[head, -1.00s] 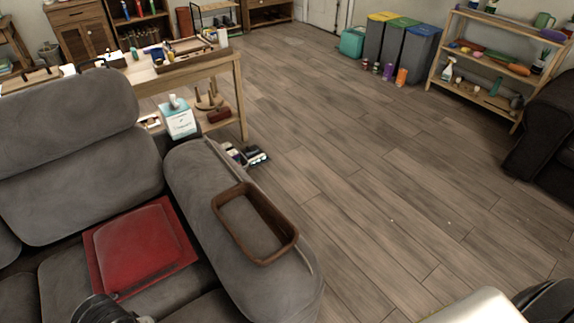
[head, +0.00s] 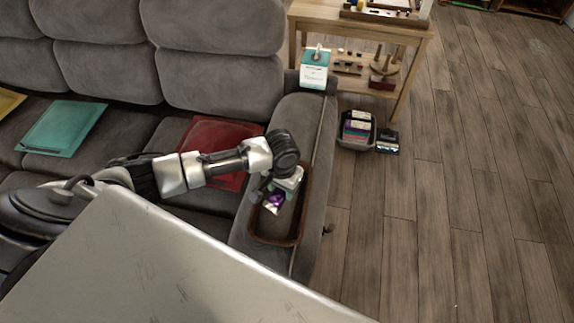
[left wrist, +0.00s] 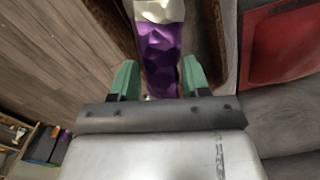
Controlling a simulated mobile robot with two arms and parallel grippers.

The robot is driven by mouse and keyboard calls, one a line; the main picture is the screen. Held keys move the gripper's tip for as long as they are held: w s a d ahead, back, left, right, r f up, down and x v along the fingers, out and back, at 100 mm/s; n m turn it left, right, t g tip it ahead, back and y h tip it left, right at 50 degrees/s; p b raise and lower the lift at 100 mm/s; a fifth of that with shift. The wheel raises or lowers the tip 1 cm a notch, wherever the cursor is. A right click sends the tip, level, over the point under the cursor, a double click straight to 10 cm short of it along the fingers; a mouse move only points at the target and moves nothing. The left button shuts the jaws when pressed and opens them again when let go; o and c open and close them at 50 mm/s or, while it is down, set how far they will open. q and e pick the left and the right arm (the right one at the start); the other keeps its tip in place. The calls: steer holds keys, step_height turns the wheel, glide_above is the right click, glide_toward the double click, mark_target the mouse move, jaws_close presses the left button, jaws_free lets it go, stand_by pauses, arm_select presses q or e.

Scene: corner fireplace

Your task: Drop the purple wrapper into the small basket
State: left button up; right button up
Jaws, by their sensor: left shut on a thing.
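A purple and silver crumpled wrapper (head: 274,203) is held in my left gripper (head: 285,188). In the left wrist view, the wrapper (left wrist: 160,52) sits between the two green fingers of my left gripper (left wrist: 160,78), which is shut on it. A brown open basket (head: 274,241) rests on the grey sofa's arm in the head view. The wrapper and gripper show over the inside of this basket; I cannot tell the exact height between wrapper and basket floor. My right gripper is not in view.
A grey bin (head: 356,145) stands on the floor, which is open at right.

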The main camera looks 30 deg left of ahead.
arm_select(q)
steer(key=shift+w+a+r+p, duration=0.2)
steer(key=shift+w+a+r, duration=0.15)
steer(key=shift+w, duration=0.2)
steer(key=shift+w+a+r+p, duration=0.15)
steer(key=shift+w+a+r, duration=0.05)
steer(key=shift+w+a, duration=0.25)
steer(key=shift+w+a+f, duration=0.1)
steer(key=shift+w, duration=0.1)
steer(key=shift+f+b, duration=0.25)
steer(key=shift+b, duration=0.05)
step_height(320, 180, down, 5)
steer(key=b, duration=0.6)
steer(key=shift+f, duration=0.2)
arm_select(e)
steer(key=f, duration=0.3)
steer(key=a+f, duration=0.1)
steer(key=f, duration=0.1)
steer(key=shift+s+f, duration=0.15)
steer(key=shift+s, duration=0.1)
arm_select(q)
steer(key=o, duration=1.2)
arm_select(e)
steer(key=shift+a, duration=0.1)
arm_select(q)
steer(key=shift+r, duration=0.1)
